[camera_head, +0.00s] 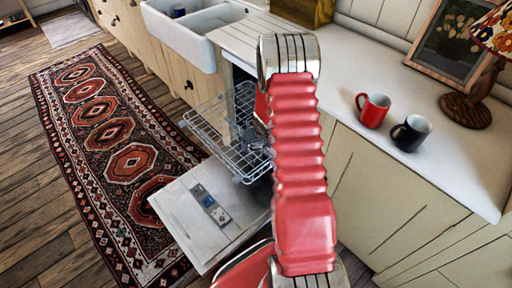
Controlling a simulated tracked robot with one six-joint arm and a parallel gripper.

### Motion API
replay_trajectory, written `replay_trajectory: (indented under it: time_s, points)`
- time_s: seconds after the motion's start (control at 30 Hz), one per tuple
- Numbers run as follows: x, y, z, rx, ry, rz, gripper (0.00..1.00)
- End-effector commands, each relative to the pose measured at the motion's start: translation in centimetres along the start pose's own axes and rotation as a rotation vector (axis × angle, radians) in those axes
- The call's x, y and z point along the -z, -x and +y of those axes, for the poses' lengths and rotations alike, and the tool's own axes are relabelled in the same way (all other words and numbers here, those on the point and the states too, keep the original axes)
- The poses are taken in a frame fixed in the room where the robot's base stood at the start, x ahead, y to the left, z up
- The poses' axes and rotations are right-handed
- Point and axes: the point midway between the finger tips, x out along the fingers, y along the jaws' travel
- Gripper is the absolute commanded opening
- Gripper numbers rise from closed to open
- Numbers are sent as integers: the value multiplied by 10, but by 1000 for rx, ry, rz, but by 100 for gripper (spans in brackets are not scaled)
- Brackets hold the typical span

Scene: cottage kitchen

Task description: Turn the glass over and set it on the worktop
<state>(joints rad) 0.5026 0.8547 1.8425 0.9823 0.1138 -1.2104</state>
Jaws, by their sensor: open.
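I see no glass in this view; my arm hides part of the dishwasher and what lies behind it. The white worktop (338,72) runs along the right side, bare over much of its length. The open dishwasher has its door (180,222) folded down and its wire rack (215,125) pulled out. The visible part of the rack looks empty. My red arm rises through the middle of the picture. My gripper does not show.
A red mug (373,110) and a black mug (411,133) stand on the worktop, near a lamp (468,108) and a framed picture (452,40). A white sink (190,45) holds a small dark blue thing (179,11). A patterned rug (103,127) lies on the floor.

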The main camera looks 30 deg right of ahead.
Motion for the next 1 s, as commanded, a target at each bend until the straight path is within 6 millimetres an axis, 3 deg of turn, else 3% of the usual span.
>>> replay_trajectory:
  time_s: [0.4, 1.0]
  points:
    - [2, -41, -1, 0, 0, 0, 80]
    - [3, -44, 0, -1, -1, 1, 80]
